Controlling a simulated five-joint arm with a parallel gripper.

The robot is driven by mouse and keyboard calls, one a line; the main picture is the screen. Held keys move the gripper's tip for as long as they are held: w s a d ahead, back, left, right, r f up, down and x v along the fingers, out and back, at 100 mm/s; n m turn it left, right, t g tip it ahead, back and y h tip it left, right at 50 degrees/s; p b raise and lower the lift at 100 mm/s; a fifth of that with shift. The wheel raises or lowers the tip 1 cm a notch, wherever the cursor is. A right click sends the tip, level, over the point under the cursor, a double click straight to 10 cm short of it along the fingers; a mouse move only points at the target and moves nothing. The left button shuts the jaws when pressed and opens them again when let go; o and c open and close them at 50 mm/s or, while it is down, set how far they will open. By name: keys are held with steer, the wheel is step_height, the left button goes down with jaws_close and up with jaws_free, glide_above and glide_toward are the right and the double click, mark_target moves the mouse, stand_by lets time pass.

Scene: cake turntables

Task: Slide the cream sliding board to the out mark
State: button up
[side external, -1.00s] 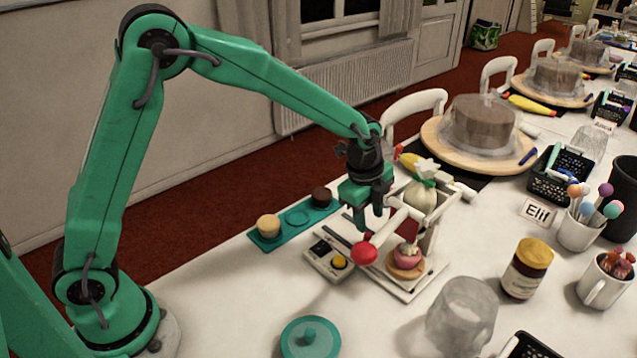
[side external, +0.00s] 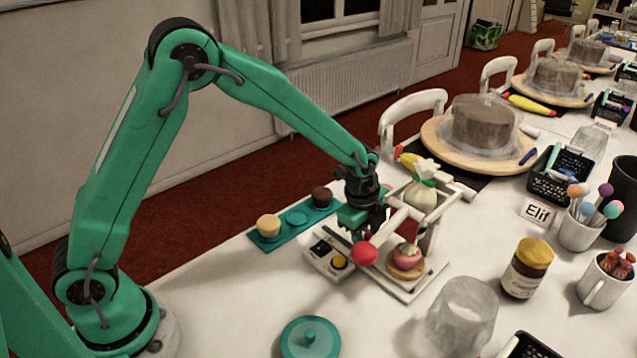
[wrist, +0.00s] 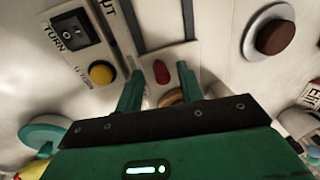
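The white decorating stand (side external: 432,281) holds a piping bag (side external: 420,194) above a pink-topped cake (side external: 406,256) on a round biscuit-coloured base. A red ball (side external: 365,253) is at the stand's front. In the wrist view, a cream surface (wrist: 149,66) with a red oval (wrist: 161,72) shows between my fingers, near dark rails (wrist: 188,20). I cannot tell which cream part is the sliding board. My gripper (side external: 361,232) is low beside the stand, behind the red ball. Its fingers (wrist: 160,76) are apart, pointing down, with no clear grip. An OUT label (wrist: 107,6) is partly cut off.
A control box (side external: 327,258) with a switch and yellow button (wrist: 101,73) stands left of the stand. A teal tray (side external: 296,218) with two small cakes lies behind it. A teal lid (side external: 311,338), a clear cup (side external: 462,312) and a yellow-lidded jar (side external: 528,267) stand nearby.

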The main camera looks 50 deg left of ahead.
steer(key=c, duration=0.7)
steer(key=shift+s+a, duration=0.1)
steer(key=shift+a, duration=0.05)
steer(key=shift+y, duration=0.3)
steer(key=shift+s+a+f, duration=0.1)
steer(key=shift+a+f, duration=0.05)
steer(key=shift+a, duration=5.7)
steer(key=o, duration=0.7)
steer(key=shift+w+r, duration=0.2)
